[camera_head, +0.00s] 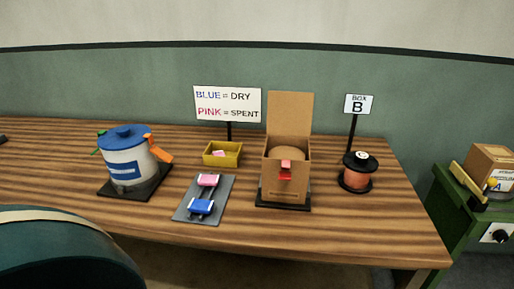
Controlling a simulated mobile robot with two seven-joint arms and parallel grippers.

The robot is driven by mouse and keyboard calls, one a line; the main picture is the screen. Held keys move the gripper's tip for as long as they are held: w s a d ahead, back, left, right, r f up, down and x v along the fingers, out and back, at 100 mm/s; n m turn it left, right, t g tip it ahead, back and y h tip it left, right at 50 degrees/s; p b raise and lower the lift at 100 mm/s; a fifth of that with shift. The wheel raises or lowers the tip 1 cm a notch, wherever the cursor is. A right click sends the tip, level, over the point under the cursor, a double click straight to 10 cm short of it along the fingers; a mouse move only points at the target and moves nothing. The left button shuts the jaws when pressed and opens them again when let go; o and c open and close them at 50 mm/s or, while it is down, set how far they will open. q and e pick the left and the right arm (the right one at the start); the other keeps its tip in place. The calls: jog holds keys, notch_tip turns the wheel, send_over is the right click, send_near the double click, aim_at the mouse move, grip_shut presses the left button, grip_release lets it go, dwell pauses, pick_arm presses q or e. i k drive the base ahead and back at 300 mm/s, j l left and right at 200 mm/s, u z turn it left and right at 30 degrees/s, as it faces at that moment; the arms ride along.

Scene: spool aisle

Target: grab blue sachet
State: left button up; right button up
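The blue sachet (201,207) lies on the near part of a grey tray (188,190) on the wooden table. A pink sachet (208,180) lies behind it on the same tray. Both sachets appear to rest on dark supports. Neither of my grippers is in the camera_head view.
A lidded blue-white tub (125,164) with orange and green clips stands left. A yellow bin (222,153) holds something pink. An open cardboard box (287,177), a spool (357,172) and two signs stand nearby. A green cabinet (468,206) is right. The table's (330,236) front is clear.

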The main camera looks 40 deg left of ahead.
aim_at(205, 207)
jog(key=u, duration=1.5)
